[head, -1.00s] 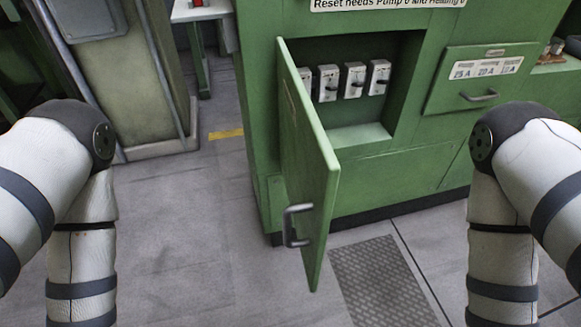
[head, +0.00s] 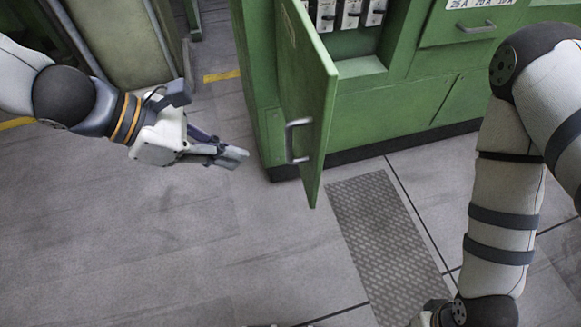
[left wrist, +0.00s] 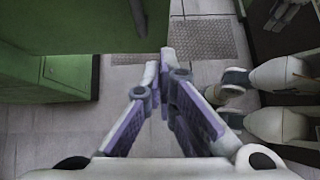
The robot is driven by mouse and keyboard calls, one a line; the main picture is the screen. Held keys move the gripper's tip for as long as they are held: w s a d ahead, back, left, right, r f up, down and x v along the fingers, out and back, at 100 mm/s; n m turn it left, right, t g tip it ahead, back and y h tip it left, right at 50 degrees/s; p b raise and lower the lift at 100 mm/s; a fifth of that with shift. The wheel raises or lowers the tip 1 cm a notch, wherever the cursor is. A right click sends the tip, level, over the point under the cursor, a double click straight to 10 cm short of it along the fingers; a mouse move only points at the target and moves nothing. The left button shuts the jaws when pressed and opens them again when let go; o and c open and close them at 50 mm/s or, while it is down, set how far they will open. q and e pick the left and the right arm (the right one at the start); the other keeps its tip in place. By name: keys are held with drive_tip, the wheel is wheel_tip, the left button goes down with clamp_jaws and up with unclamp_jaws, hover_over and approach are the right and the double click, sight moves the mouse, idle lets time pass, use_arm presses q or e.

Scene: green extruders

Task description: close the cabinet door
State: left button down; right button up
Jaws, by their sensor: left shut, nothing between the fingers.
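The green cabinet door (head: 300,100) stands open, swung out toward me from the green cabinet (head: 255,75). Its grey bar handle (head: 292,141) is on the door's left-facing side near the free edge. My left gripper (head: 240,156) is shut and empty, to the left of the door and apart from it, pointing toward the handle. In the left wrist view, the fingers (left wrist: 158,66) are together, with the green door (left wrist: 95,20) and handle (left wrist: 137,18) beyond them.
White switches (head: 349,14) sit inside the open recess. A drawer with a handle (head: 476,27) is at the right. A textured metal floor plate (head: 382,235) lies before the cabinet. The floor left of the door is clear.

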use_arm(q)
drive_tip(key=b, duration=0.3)
approach(312, 173)
wheel_tip(312, 173, down, 4)
drive_tip(key=a, duration=0.1)
drive_tip(key=d, duration=0.3)
drive_tip(key=d+b, duration=0.1)
drive_tip(key=shift+w+d+r, duration=0.15)
drive_tip(key=shift+w+r, duration=0.2)
drive_tip(key=shift+r, duration=0.05)
use_arm(e)
drive_tip(key=s+f+g, duration=0.2)
drive_tip(key=s+f, duration=0.3)
drive_tip(key=shift+f, duration=0.1)
use_arm(q)
drive_tip(key=shift+d, duration=0.1)
